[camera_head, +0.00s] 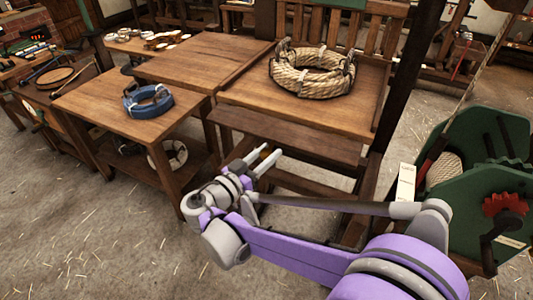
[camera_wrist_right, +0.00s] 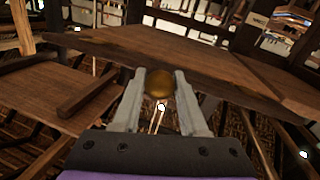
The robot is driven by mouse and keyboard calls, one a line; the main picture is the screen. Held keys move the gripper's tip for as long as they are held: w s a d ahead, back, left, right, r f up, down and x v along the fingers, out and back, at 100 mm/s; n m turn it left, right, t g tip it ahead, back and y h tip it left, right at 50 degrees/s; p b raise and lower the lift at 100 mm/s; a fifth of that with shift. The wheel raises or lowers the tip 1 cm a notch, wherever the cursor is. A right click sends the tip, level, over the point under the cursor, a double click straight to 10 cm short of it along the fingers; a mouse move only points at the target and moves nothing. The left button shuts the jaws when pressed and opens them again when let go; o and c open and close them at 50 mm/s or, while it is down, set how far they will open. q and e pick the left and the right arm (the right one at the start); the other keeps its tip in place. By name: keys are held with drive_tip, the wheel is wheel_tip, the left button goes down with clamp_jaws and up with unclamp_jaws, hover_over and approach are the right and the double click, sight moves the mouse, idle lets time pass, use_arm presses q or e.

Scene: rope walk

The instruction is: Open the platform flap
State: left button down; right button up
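The wooden platform (camera_head: 340,102) carries a big coil of tan rope (camera_head: 312,72). A plank-like panel (camera_head: 290,137), which looks like the flap, runs along its near edge, roughly level. My right gripper (camera_head: 262,160) is just in front of this panel's left part, fingers apart. In the right wrist view, the fingers (camera_wrist_right: 160,76) stand on both sides of a round brass knob (camera_wrist_right: 158,84), below a dark board edge. I cannot tell whether they touch the knob. The knob does not show in the head view. My left gripper is not in view.
A table (camera_head: 100,100) with a blue rope coil (camera_head: 148,101) stands at left, beside another wooden table (camera_head: 205,62). A green machine with a red gear (camera_head: 505,204) stands at right. The straw-strewn floor (camera_head: 90,240) at lower left is clear.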

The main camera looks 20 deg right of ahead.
clamp_jaws()
idle(0.9)
